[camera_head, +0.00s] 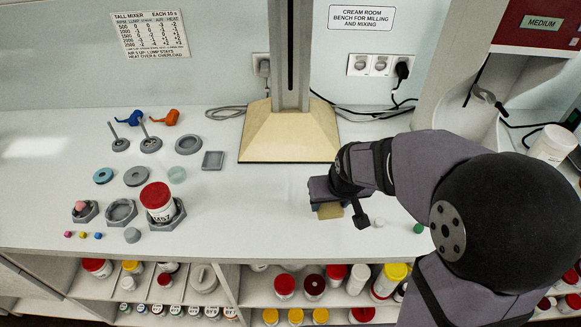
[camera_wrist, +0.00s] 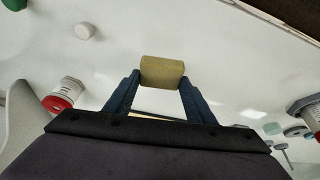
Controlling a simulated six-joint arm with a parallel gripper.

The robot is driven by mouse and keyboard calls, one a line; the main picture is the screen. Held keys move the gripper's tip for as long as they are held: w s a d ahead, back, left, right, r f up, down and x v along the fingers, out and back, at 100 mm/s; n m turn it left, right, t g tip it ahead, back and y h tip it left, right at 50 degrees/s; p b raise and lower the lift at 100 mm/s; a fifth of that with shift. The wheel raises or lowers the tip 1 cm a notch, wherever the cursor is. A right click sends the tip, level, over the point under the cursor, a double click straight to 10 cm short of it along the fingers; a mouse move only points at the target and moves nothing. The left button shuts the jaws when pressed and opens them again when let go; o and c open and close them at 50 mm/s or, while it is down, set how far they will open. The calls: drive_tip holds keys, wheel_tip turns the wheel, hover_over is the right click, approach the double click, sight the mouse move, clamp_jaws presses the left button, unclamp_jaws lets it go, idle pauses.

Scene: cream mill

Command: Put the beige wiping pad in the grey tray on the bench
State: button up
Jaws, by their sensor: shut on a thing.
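The beige wiping pad (camera_wrist: 162,72) is between the fingertips of my gripper (camera_wrist: 160,84), which is shut on it. In the head view the pad (camera_head: 330,211) shows below my gripper (camera_head: 325,200), over the right part of the bench. I cannot tell whether the pad touches the bench. The grey tray (camera_head: 213,160) is a small rectangle on the bench, left of the mixer base and left of and farther back than my gripper. It looks empty.
A jar with a red lid (camera_head: 158,202) sits in a grey holder at left. Round grey dishes (camera_head: 188,145) lie beside the tray. A white knob (camera_head: 379,222) and green cap (camera_head: 418,228) lie near the front edge.

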drive_tip(key=shift+w+a+r+n+y+p, duration=0.3)
drive_tip(key=shift+w+a+r+n+p, duration=0.35)
drive_tip(key=shift+w+a+r, duration=1.25)
drive_tip(key=shift+w+a+r+n+y+p, duration=0.35)
drive_tip(key=shift+a+r+n, duration=0.65)
drive_tip(key=shift+a, duration=1.95)
drive_tip(key=shift+m, duration=0.25)
drive_tip(key=shift+f+p, duration=0.85)
drive_tip(key=shift+f, duration=3.8)
drive_tip(key=shift+f, duration=0.15)
drive_tip(key=o, duration=1.1)
